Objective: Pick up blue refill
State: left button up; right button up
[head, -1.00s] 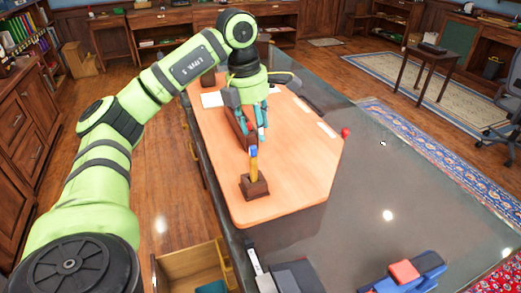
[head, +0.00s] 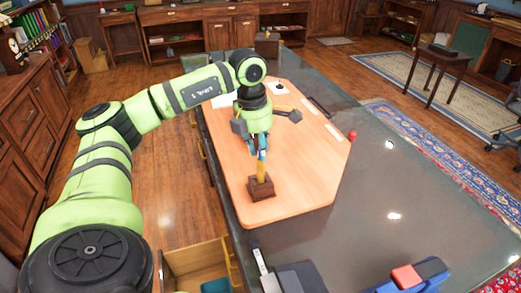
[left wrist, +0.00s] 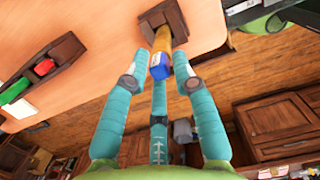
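The blue refill is a yellow stick (head: 261,171) with a blue end (left wrist: 159,72). It stands upright in a small dark wooden holder (head: 261,189) on the light wooden tabletop. The holder also shows in the left wrist view (left wrist: 177,21). My left gripper (head: 261,150) is just above the holder, over the refill's top. In the left wrist view its teal fingers (left wrist: 157,80) are spread, with the blue end between their tips. I cannot tell whether any finger touches it. My right gripper is not in view.
A dark wooden rack (left wrist: 68,52) with a red piece and a green piece (left wrist: 14,90) lies beside the holder in the left wrist view. A red ball (head: 352,135) is at the tabletop's right edge. An open drawer (head: 195,262) is at bottom left.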

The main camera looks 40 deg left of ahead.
pick_arm(q)
jog(key=shift+c, duration=0.7)
